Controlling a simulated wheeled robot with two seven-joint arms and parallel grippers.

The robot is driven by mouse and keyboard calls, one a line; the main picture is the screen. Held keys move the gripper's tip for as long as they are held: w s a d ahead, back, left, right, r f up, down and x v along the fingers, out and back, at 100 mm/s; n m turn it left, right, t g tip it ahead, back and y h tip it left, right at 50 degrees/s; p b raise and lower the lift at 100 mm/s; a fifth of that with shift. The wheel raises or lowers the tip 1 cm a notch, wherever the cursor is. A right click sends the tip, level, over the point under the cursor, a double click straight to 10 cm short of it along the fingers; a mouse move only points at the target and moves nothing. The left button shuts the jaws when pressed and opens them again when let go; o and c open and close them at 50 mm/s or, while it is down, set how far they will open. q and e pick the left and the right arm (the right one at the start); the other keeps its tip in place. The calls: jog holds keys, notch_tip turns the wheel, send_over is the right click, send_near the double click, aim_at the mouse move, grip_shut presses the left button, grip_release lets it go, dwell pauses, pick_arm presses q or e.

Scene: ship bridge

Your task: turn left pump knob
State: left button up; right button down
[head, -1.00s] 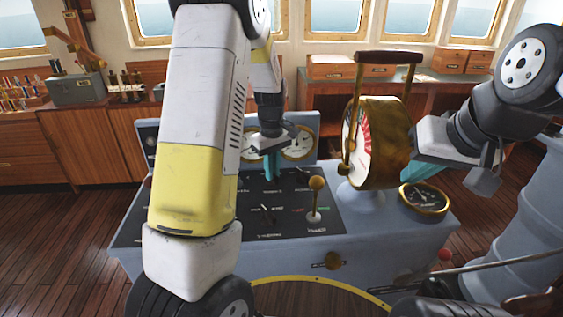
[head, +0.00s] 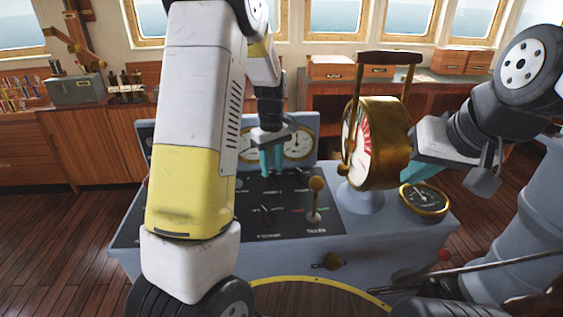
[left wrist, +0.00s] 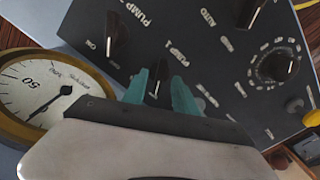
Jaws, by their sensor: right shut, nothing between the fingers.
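My left gripper (head: 271,160) reaches down over the dark control panel (head: 285,216) of the grey-blue console, in front of its upright gauges. In the left wrist view its teal fingers (left wrist: 160,92) are apart, one on each side of a small black knob (left wrist: 156,84) near a "PUMP" label. I cannot tell whether they touch it. Another black knob (left wrist: 117,40) with a "PUMP" label lies up and left of it. Panel knobs behind my left arm are hidden in the head view. My right gripper (head: 420,160) is beside the brass telegraph, its fingertips mostly hidden.
The brass telegraph (head: 383,140) with its tall handle stands on the console's right, close to my right gripper. A brass-topped lever (head: 316,190) rises from the panel. A round brass gauge (head: 424,198) sits at the right end. Wooden floor (head: 60,240) is clear at left.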

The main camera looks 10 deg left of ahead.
aim_at(272, 175)
pick_arm(q)
notch_tip(272, 175, up, 6)
dwell(0.5)
jog(key=shift+s+r, duration=0.25)
jog(key=shift+r, duration=0.1)
jog(key=s+d+r+m+t+h, duration=0.1)
jog(key=s+r+m+t, duration=0.2)
jog(key=s, duration=0.9)
jog(key=s+d+r+m+t+h, duration=0.1)
jog(key=s+r+m+t, duration=0.2)
jog(key=s+r+m, duration=0.4)
jog(key=s+r, duration=0.1)
jog(key=s, duration=0.3)
jog(key=shift+s+r, duration=0.35)
jog(key=shift+s, duration=0.05)
jog(key=shift+a, duration=0.15)
